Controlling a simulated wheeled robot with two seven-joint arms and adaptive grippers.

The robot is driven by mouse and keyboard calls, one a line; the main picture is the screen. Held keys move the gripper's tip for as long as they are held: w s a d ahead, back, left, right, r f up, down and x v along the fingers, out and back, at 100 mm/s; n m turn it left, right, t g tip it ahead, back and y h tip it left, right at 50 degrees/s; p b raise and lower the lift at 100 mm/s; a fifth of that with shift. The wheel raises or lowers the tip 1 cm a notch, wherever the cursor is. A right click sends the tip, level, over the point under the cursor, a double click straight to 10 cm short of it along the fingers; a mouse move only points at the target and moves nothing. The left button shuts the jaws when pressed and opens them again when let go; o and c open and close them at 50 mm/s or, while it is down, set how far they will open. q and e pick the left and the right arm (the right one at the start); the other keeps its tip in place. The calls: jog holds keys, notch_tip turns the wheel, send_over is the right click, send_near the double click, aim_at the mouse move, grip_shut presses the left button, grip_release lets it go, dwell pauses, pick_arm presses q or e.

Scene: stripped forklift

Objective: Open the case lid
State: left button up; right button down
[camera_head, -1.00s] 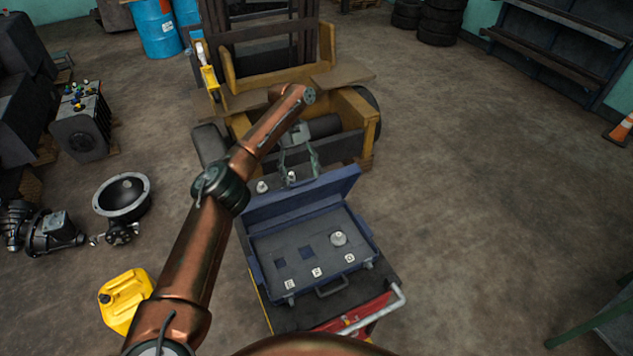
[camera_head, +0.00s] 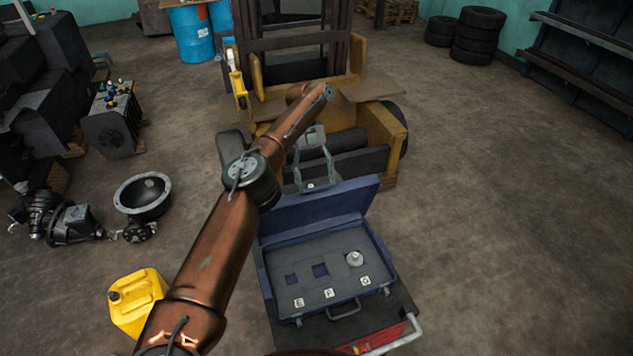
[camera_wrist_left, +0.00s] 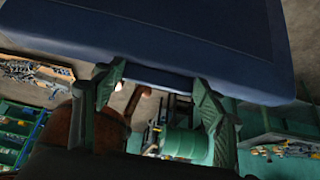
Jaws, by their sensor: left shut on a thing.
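The blue case (camera_head: 318,282) lies on a cart, with its lid (camera_head: 325,207) raised and tilted back from the body. Its dark foam insert shows two empty square holes, a pale round metal part (camera_head: 354,259) in a third place, and lettered tags along the front. My left gripper (camera_head: 317,187) is at the lid's upper edge, shut on the lid. In the left wrist view the two green fingers (camera_wrist_left: 158,90) stand apart at the edge of the blue lid (camera_wrist_left: 170,35). The exact contact is hard to see. My right gripper is not in view.
A yellow forklift body (camera_head: 385,140) stands close behind the lid. A yellow jerrycan (camera_head: 137,300) and a round housing (camera_head: 142,196) are on the floor at left. The cart's pale handle (camera_head: 405,335) is at the front right. The floor to the right is clear.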

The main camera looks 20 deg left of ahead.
pick_arm(q)
jog(key=shift+s+a+f, duration=0.15)
jog(key=shift+f, duration=0.5)
jog(key=o, duration=1.7)
jog(key=shift+w+a+f, duration=0.1)
jog(key=shift+w+a, duration=0.05)
jog(key=shift+w, duration=0.15)
jog(key=shift+r, duration=0.2)
